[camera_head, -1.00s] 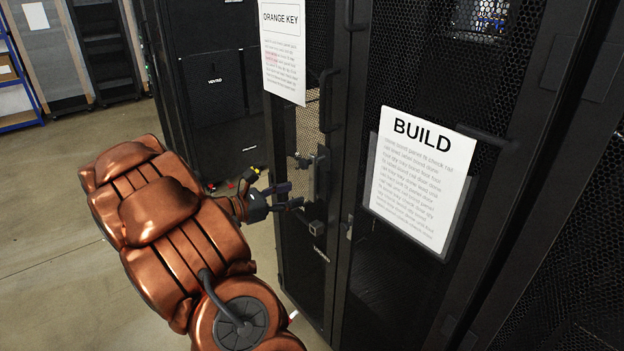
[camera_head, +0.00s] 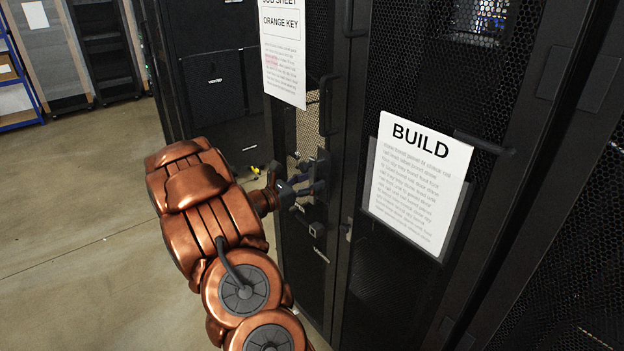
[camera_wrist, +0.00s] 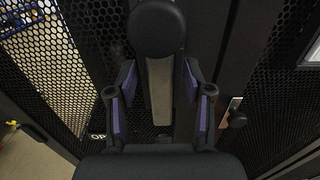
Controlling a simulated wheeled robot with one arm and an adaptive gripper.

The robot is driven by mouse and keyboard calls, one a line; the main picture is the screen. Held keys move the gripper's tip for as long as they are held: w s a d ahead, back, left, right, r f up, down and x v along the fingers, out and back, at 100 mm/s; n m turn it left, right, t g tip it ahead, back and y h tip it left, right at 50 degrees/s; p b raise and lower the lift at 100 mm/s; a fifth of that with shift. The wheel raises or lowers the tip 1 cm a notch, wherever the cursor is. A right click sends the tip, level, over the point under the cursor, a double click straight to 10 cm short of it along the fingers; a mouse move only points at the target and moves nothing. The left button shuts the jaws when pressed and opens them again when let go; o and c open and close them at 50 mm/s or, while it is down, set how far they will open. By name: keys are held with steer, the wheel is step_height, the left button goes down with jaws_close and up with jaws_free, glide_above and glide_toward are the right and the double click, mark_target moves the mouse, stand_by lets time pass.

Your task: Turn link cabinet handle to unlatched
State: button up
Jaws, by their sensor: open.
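The link cabinet (camera_head: 318,285) is a tall black mesh-door rack. Its dark handle (camera_head: 321,163) sits on the narrow left door, below the papers. In the wrist view, a dark rounded part (camera_wrist: 157,28), seemingly the handle, stands over a pale metal plate (camera_wrist: 160,92). My gripper (camera_head: 308,187) is at the door, at or just below the handle. In the wrist view, my gripper (camera_wrist: 160,72) is open, its purple-padded fingers on either side of the pale plate. I cannot tell whether they touch the handle. My wrist and fingers partly hide the latch area.
A BUILD sheet (camera_head: 418,182) hangs on the door to the right. An ORANGE KEY job sheet (camera_head: 283,50) hangs above the handle. A second pale plate with a black knob (camera_wrist: 237,117) is at the right in the wrist view. The floor (camera_head: 85,230) at left is clear.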

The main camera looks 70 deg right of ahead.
steer(key=shift+s+d, duration=0.15)
steer(key=shift+d, duration=0.15)
steer(key=shift+c, duration=0.3)
jaws_close()
